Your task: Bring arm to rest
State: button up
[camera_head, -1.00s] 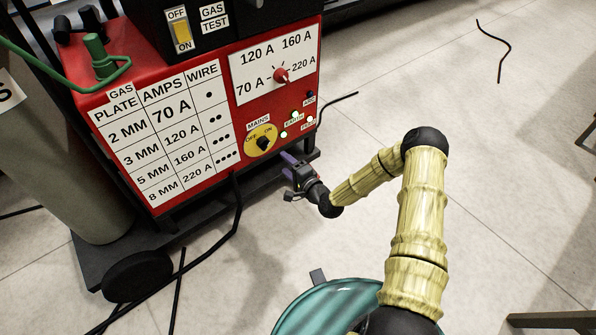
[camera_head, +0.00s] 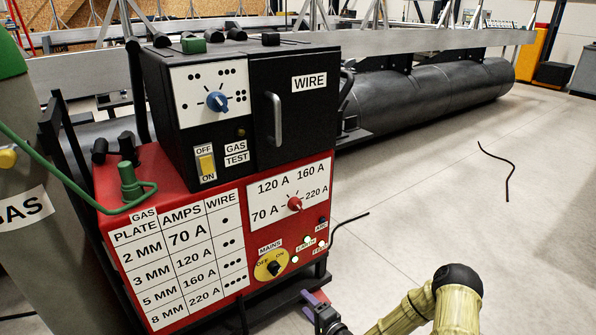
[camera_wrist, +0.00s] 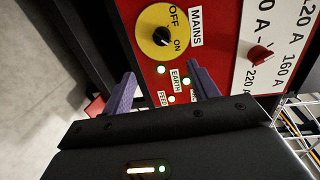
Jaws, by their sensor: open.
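My gripper (camera_head: 315,298) is open and empty, with two purple fingers apart. It is low in front of the red welding machine (camera_head: 185,178), below and right of the yellow mains switch (camera_head: 271,266), and appears clear of it. In the wrist view the fingers (camera_wrist: 163,88) point at the panel, with the mains switch (camera_wrist: 162,31) and lit green lamps (camera_wrist: 186,81) beyond. My bamboo-patterned arm stays bent at the lower right of the head view, partly cut off by the picture's edge.
A black wire feeder box (camera_head: 245,110) stands on the welder. A grey gas cylinder (camera_head: 45,220) is at the left. A long dark pontoon float (camera_head: 435,92) lies behind. Thin black cables lie on the floor. The pale floor (camera_head: 420,190) at the right is mostly open.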

jog(key=s+d+r+n+g+h+p, duration=0.1)
jog(key=s+d+r+n+g+h, duration=0.35)
jog(key=r, duration=0.25)
jog(key=s+d+r+n+g+h+p, duration=0.1)
jog(key=s+d+r+n+g+h, duration=0.25)
jog(key=r+n, duration=0.35)
jog(key=s+d+r+g+h+p, duration=0.2)
jog(key=s+d+r+g, duration=0.1)
jog(key=s+r, duration=1.1)
notch_tip(320, 180, up, 36)
jog(key=p, duration=3.7)
jog(key=shift+s, duration=0.35)
jog(key=shift+c, duration=0.2)
